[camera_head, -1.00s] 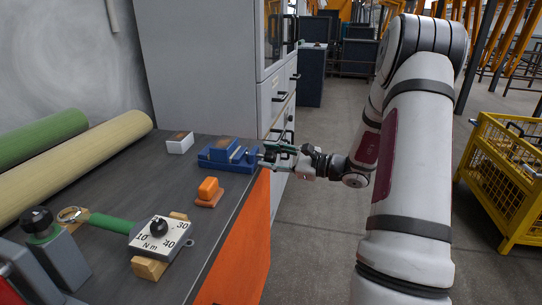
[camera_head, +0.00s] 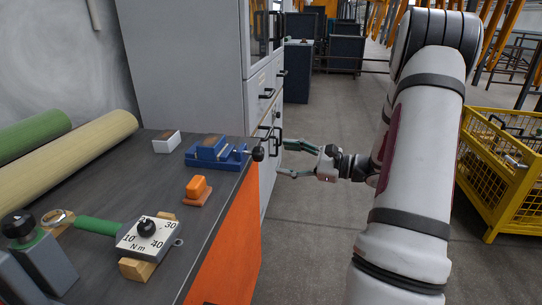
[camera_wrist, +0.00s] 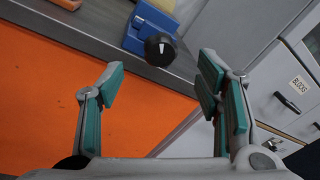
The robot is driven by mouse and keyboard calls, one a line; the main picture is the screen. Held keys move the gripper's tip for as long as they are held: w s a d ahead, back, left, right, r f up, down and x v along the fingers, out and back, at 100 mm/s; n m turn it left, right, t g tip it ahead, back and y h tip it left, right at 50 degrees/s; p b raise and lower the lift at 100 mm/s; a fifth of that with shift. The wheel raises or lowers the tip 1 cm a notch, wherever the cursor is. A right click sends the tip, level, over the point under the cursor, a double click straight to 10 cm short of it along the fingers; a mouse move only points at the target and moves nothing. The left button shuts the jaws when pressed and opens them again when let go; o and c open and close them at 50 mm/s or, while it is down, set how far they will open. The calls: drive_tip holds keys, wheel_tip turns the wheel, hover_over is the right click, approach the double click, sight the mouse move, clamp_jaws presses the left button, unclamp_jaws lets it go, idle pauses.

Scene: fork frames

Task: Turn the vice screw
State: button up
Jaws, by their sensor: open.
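The blue vice (camera_head: 214,153) stands on the dark bench near its right edge. Its screw ends in a round black knob (camera_head: 258,154) that sticks out past the bench edge. In the wrist view the knob (camera_wrist: 160,49) has a white mark and sits beyond my fingertips, in front of the blue vice body (camera_wrist: 150,25). My gripper (camera_head: 290,160) is open and empty, to the right of the knob and apart from it. In the wrist view my gripper (camera_wrist: 160,80) shows its teal finger pads spread wide on either side.
On the bench (camera_head: 130,196) lie an orange block (camera_head: 198,190), a white block (camera_head: 166,142), a torque gauge (camera_head: 148,238) with a green handle, and two rolls. A grey cabinet (camera_head: 190,65) stands behind. A yellow crate (camera_head: 500,170) is at right. Floor beside the bench is clear.

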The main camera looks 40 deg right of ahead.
sight(263, 153)
drive_tip(key=shift+v, duration=1.55)
drive_tip(key=shift+d+r+p, duration=0.1)
drive_tip(key=shift+p, duration=0.5)
drive_tip(key=p+x, duration=0.4)
drive_tip(key=x, duration=0.8)
drive_tip(key=shift+w+p, duration=0.1)
drive_tip(key=shift+p, duration=0.2)
drive_tip(key=c, duration=1.2)
